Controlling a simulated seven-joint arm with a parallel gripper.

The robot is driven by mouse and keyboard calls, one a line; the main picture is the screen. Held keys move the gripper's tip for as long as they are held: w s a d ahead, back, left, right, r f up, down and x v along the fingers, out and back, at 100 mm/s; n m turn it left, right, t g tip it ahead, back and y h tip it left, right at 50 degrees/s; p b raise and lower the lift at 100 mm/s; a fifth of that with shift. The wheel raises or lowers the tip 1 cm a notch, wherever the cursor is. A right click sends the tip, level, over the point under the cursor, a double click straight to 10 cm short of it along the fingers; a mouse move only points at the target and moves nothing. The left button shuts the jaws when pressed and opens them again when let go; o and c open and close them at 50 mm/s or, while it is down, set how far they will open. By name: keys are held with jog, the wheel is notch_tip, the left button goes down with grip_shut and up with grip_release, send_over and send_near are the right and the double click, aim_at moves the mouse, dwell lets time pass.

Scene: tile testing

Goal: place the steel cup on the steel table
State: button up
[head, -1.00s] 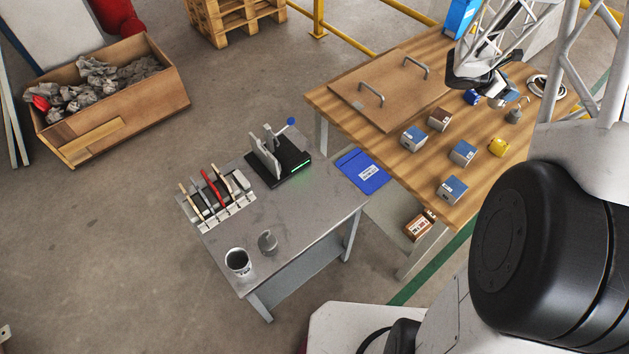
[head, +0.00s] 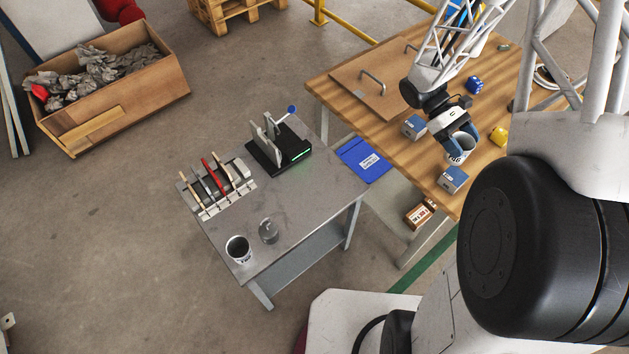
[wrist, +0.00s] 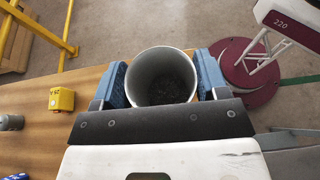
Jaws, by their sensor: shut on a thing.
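A steel cup (head: 461,150) with a pale label is held by my gripper (head: 458,144) over the wooden table. In the wrist view the cup (wrist: 161,58) is upright-looking, with its dark, empty-looking inside facing the camera. The blue fingers of my gripper (wrist: 161,84) press on its opposite sides. The steel table (head: 312,222) is the low grey table to the left of the wooden one, with its front part bare. A second, similar cup (head: 238,250) stands near its front left corner. In the head view the held cup's bottom is partly hidden.
On the steel table are a hooked weight (head: 268,231), a rack of tools (head: 215,186) and a black device (head: 280,152). Blue-topped blocks (head: 453,179), a yellow cube (head: 499,136) and a wooden board (head: 372,85) lie on the wooden table (head: 335,98). A blue bin (head: 362,160) sits between the tables.

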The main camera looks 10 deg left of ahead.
jog(key=s+a+r+m+t+y, duration=0.2)
jog(key=s+a+r+m+y, duration=0.1)
jog(key=s+a+m+y, duration=1.15)
jog(key=s+a+r+m+t+y, duration=0.25)
jog(key=s+a+m+y, duration=0.5)
jog(key=s+a, duration=0.8)
jog(key=w+a+f, duration=0.1)
jog(key=w+f, duration=0.1)
jog(key=f, duration=0.7)
jog(key=w+a+f, duration=0.1)
jog(key=a+f, duration=0.1)
jog(key=f, duration=0.8)
jog(key=shift+w+f, duration=0.3)
jog(key=shift+w, duration=0.1)
jog(key=shift+w+a, duration=0.1)
jog(key=shift+a, duration=0.1)
send_over(296, 218)
jog(key=shift+a+f, duration=0.1)
jog(key=shift+f, duration=0.6)
jog(key=shift+f, duration=1.75)
jog(key=shift+f, duration=0.15)
